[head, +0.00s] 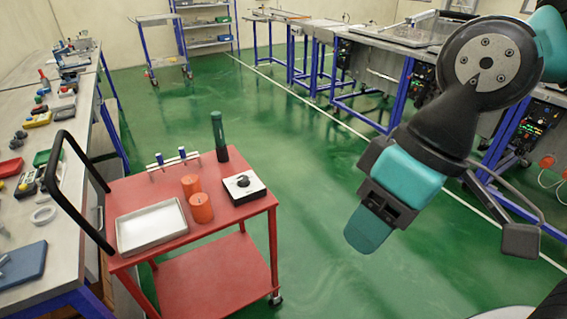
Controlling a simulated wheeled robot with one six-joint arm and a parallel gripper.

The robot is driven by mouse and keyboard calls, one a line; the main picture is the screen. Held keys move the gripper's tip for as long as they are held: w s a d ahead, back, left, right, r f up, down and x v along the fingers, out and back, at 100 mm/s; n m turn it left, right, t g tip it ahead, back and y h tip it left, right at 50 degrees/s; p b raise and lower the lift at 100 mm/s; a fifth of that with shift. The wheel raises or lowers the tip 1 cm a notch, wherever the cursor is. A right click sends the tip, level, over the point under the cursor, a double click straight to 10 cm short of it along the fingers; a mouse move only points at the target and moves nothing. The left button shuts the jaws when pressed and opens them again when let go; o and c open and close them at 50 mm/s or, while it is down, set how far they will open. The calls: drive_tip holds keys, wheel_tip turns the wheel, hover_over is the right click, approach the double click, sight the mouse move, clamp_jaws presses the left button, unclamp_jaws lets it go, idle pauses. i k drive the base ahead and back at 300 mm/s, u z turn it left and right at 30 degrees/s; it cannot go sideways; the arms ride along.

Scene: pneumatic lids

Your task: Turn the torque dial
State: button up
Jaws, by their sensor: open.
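The torque dial (242,182) is a dark round knob on the top of a white, dark-based box (252,193). The box sits at the right front part of a red cart's top. The dial has a light mark on it, too small to read its setting. My gripper (445,238) is at the right of the head view, above the green floor. It is apart from the dial and well to its right. Its jaws are spread and hold nothing that I can see. The dial is unobstructed in this view.
A cluttered bench (50,130) stands left. Green floor lies clear right.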

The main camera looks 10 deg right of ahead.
sight(243, 181)
drive_tip(key=z, duration=0.2)
drive_tip(key=i, duration=1.1)
drive_tip(key=u, duration=0.3)
